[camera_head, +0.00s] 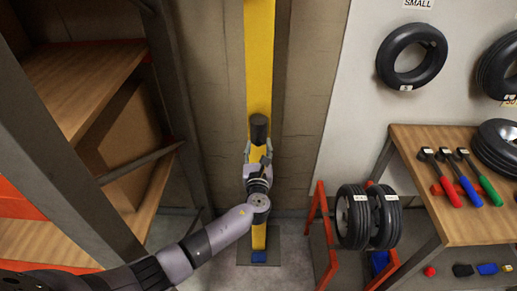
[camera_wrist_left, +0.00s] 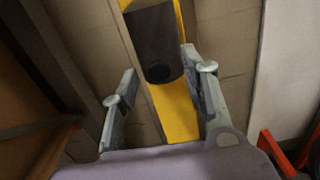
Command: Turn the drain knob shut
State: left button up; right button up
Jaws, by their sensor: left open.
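A dark cylinder (camera_head: 259,127), which may be the drain knob, sticks out from a yellow upright post (camera_head: 259,60). In the left wrist view the dark cylinder (camera_wrist_left: 152,45) shows with its round end toward me, in front of the yellow post (camera_wrist_left: 178,112). My left gripper (camera_head: 258,150) is open, just below the cylinder in the head view. In the left wrist view its fingers (camera_wrist_left: 159,62) stand apart, with the cylinder's lower end between their tips. I cannot tell whether they touch it. No marking on the cylinder can be made out. My right gripper is not in view.
A wooden shelf unit (camera_head: 85,80) with a dark metal frame stands close on the left. On the right, a red stand holds two tires (camera_head: 353,218) beside a wooden table (camera_head: 455,215) with several mallets. More tires hang on the white wall (camera_head: 350,110).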

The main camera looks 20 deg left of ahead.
pick_arm(q)
jog(key=v, duration=1.2)
dwell(0.3)
